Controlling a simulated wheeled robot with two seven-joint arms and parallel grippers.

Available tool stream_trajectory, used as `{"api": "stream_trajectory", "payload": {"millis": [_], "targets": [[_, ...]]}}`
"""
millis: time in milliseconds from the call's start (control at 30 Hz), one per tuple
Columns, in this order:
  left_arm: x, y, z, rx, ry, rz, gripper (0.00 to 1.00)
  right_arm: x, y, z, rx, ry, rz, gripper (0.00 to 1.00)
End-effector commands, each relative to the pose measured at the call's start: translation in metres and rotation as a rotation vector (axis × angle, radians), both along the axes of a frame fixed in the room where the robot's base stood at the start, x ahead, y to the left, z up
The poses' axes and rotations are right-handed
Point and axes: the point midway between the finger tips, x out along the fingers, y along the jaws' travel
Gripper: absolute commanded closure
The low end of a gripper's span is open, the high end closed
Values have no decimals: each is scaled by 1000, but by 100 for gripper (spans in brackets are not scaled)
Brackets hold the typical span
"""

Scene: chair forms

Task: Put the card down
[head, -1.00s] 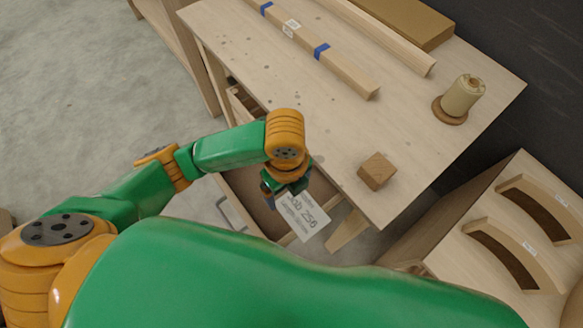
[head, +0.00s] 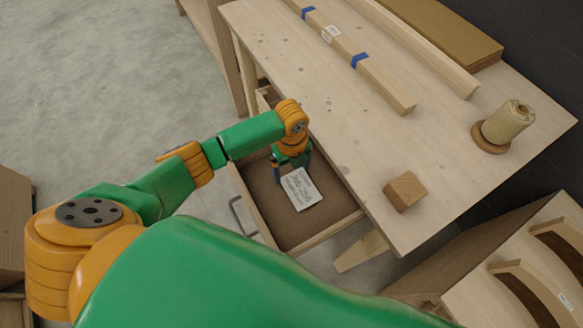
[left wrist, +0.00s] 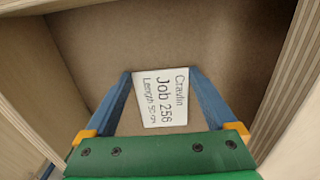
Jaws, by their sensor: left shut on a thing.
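The white card (head: 302,188) carries printed text; the left wrist view shows it as well (left wrist: 165,105), reading "Job 256". My left gripper (head: 291,172) is shut on the card, with its blue fingers on either side of it in the left wrist view (left wrist: 160,74). The card is over the brown floor of the open drawer (head: 310,228), inside its walls as seen from above. I cannot tell whether the card touches the drawer floor. My right gripper is not in view.
The drawer sits under the wooden table (head: 330,130), whose edge is close beside my left wrist. On the table are a wood block (head: 405,191), a twine spool (head: 508,122) and a long timber with blue tape (head: 360,62).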

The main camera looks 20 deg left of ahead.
Motion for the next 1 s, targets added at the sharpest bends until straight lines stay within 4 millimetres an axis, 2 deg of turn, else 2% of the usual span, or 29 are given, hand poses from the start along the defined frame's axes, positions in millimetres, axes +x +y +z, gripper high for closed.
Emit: {"api": "stream_trajectory", "payload": {"millis": [133, 167, 200, 433, 533, 800, 900, 1000], "targets": [[0, 0, -5, 0, 0, 0, 60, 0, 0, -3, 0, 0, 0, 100], [0, 0, -6, 0, 0, 0, 7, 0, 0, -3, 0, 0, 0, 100], [0, 0, -5, 0, 0, 0, 0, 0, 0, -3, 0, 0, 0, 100], [-1, 0, -5, -1, 3, 0, 0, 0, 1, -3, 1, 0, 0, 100], [-1, -1, 5, -2, 1, 0, 0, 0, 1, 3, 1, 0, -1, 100], [1, 0, 80, -2, -4, 1, 0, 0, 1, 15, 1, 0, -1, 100], [1, -1, 102, -2, -2, 0, 0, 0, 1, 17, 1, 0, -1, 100], [0, -1, 115, -2, -1, 0, 0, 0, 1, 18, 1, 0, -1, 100]]}}
